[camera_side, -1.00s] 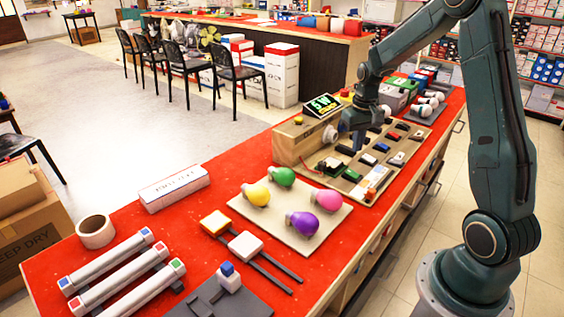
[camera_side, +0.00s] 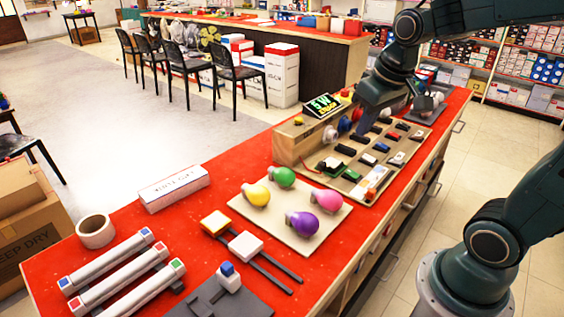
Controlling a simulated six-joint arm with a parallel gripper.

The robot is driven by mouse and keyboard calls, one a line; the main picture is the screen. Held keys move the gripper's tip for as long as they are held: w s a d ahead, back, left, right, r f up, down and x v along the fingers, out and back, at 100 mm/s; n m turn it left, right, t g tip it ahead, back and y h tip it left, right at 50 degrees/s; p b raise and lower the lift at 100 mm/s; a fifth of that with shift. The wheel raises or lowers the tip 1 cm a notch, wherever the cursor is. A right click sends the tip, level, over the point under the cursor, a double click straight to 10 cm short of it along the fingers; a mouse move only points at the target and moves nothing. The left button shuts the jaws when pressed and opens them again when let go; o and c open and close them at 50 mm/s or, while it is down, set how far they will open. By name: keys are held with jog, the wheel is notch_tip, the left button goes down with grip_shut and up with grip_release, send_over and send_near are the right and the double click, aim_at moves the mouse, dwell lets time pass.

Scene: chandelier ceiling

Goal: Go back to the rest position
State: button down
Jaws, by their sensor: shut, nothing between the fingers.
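My gripper (camera_side: 364,128) is shut and empty. It hangs above the back part of the beige board of switches (camera_side: 345,195), pointing down and a little to the left. My wrist hides part of the board's far end and some things behind it. My upper arm leans out of the picture at the right, and my elbow is outside the view.
A beige panel (camera_side: 319,174) holds yellow, green, pink and purple bulbs. Three white tubes (camera_side: 125,276) and a tape roll (camera_side: 95,231) lie at the front left. A small sign (camera_side: 323,106) stands left of my gripper. Bare red tabletop (camera_side: 190,222) lies between.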

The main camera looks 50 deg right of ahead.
jog(key=s+a+r+n+t, duration=0.1)
jog(key=s+a+n+t, duration=0.1)
jog(key=s+a, duration=0.4)
jog(key=shift+s+a+r+y, duration=0.25)
jog(key=shift+s+y, duration=0.15)
jog(key=shift+s, duration=1.7)
